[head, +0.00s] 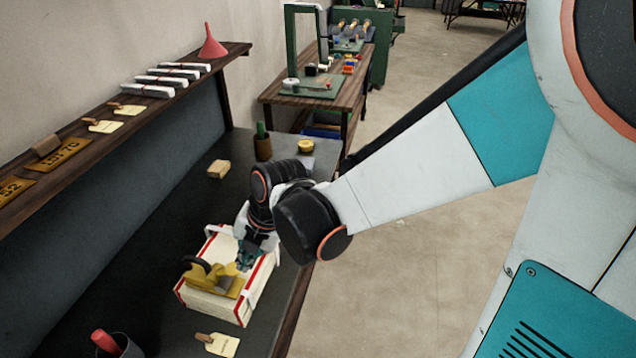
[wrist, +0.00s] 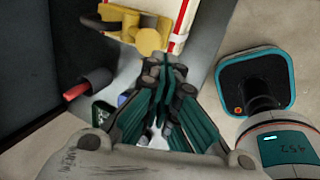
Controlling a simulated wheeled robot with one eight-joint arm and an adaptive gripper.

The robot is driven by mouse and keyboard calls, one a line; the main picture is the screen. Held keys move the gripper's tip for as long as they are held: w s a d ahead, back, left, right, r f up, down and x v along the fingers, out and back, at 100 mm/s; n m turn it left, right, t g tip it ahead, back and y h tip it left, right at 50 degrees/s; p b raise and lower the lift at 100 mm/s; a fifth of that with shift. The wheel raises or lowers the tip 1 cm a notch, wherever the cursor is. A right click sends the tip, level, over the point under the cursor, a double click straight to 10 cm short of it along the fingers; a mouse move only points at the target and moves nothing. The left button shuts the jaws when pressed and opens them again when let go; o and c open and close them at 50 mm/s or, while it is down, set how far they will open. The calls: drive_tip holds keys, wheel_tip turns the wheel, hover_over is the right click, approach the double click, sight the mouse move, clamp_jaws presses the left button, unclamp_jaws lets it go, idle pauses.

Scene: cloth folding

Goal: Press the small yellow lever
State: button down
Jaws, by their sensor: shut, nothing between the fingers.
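A yellow device (head: 222,283) with a dark curved handle (head: 191,264) sits on top of a white box with red trim (head: 212,305) on the dark bench. In the wrist view the yellow device (wrist: 122,22) shows at the top, with a rounded yellow knob-like part (wrist: 149,41) facing my fingers. I cannot tell for sure which part is the small lever. My gripper (head: 246,262) is shut and empty, just over the right end of the device. In the wrist view the fingertips (wrist: 162,62) lie close to the rounded part; contact cannot be told.
A red-handled thing in a dark cup (head: 118,344) and a paper tag (head: 218,344) lie in front. A wooden block (head: 218,169), a brown pot (head: 263,147) and a yellow round item (head: 306,146) stand farther back. A wall shelf (head: 120,115) runs along the left.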

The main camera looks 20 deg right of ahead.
wheel_tip(320, 180, up, 7)
drive_tip(key=s+p, duration=0.1)
drive_tip(key=shift+s+d+f+p, duration=0.2)
drive_tip(key=shift+d+p, duration=0.2)
drive_tip(key=shift+d, duration=0.05)
idle(0.7)
drive_tip(key=s+d+m+t+h+b, duration=0.1)
drive_tip(key=s+d+m+b, duration=0.3)
drive_tip(key=m, duration=1)
drive_tip(key=s+d+m+t+h+b, duration=0.2)
drive_tip(key=d+m, duration=0.7)
drive_tip(key=m, duration=0.5)
drive_tip(key=s+t+b, duration=0.1)
drive_tip(key=s+b, duration=0.1)
drive_tip(key=shift+s+r, duration=0.2)
drive_tip(key=shift+s, duration=0.15)
